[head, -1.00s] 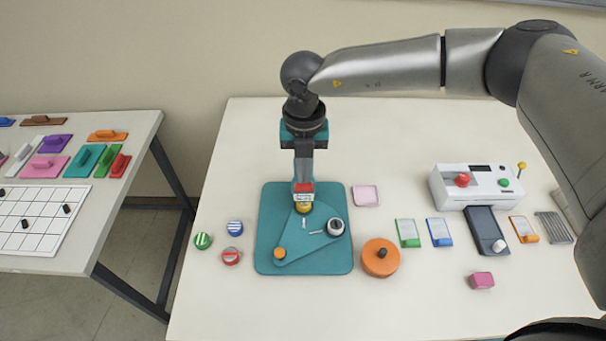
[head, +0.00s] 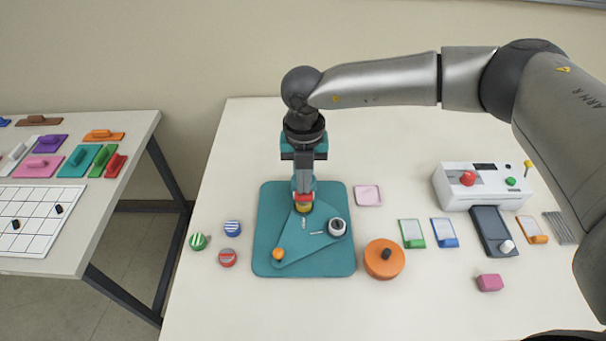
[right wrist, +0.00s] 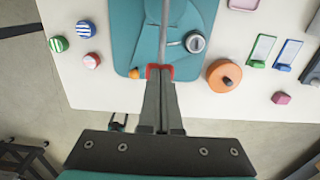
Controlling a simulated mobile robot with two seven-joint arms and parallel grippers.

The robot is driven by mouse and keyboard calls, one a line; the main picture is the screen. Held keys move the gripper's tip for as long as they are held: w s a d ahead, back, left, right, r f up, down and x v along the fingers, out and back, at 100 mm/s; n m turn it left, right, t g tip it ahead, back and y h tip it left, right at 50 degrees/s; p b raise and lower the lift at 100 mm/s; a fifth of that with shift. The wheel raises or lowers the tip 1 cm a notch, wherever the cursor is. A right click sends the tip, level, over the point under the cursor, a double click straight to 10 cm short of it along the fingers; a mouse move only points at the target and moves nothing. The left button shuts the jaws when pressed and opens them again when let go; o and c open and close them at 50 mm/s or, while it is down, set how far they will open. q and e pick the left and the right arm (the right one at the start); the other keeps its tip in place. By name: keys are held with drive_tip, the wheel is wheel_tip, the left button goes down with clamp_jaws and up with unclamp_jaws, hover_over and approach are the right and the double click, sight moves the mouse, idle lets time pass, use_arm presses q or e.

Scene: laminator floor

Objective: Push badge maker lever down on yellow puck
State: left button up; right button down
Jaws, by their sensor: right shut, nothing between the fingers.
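The badge maker has a teal base (head: 335,262) with a teal triangular plate on it. Its lever ends in a red grip (head: 303,197), and the grey lever rod (right wrist: 164,38) shows in the right wrist view. My right gripper (head: 303,187) is shut and empty, pointing down, with its fingertips at the red grip; they appear to touch it from above. The yellow puck (head: 304,208) shows just below the grip, partly hidden. Any gap between lever and puck cannot be told. A white round part (head: 337,227) and an orange knob (head: 278,254) sit on the plate. My left gripper is out of view.
Striped badges (head: 198,241) lie left of the base. An orange round case (head: 384,262) stands close at its right, with a pink tray (head: 368,195) behind. A white laminator (head: 486,188) stands further right. The table's front middle is clear.

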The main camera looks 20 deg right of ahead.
sight(304, 196)
drive_tip(key=shift+f+b, duration=1.75)
drive_tip(key=shift+f, duration=0.7)
drive_tip(key=shift+r, duration=0.15)
drive_tip(key=shift+r+p, duration=4)
drive_tip(key=shift+r, duration=1.45)
